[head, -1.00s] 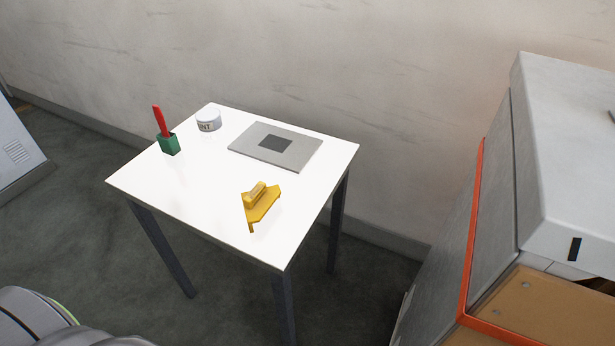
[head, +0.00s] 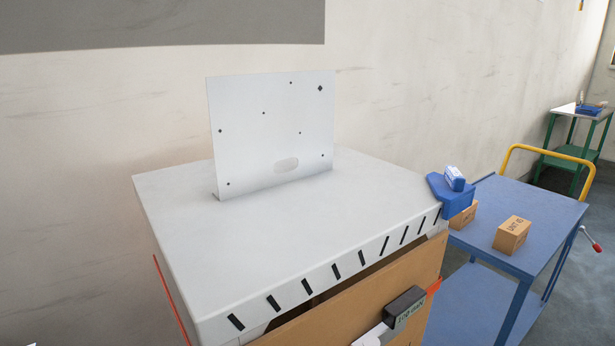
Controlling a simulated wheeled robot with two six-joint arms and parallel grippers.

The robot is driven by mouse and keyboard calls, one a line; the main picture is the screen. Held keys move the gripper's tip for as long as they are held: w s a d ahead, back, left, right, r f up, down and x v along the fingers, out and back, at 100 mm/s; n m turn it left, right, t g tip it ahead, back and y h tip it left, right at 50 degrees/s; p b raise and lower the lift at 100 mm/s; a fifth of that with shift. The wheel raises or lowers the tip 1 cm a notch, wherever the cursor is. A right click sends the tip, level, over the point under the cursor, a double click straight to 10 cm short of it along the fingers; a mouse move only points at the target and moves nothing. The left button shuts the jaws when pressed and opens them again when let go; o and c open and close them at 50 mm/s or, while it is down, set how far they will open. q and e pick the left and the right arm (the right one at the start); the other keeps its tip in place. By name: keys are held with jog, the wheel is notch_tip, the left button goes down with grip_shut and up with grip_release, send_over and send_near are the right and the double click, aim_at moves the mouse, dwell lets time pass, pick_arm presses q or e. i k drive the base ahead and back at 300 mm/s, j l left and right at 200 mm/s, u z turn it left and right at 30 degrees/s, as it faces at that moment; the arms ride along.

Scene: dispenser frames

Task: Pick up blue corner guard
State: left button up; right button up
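The blue corner guard (head: 450,199) sits on the near right corner of the grey cabinet top in the head view. It has a raised block with a white label (head: 455,177) on it.
The grey cabinet top (head: 240,250) carries an upright white panel (head: 270,135) with small holes. A blue cart (head: 560,208) with a yellow handle stands right, holding cardboard boxes (head: 511,235). A green-legged table (head: 568,112) stands far right.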

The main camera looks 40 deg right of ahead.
aim_at(451, 187)
jog(key=z, duration=2.1)
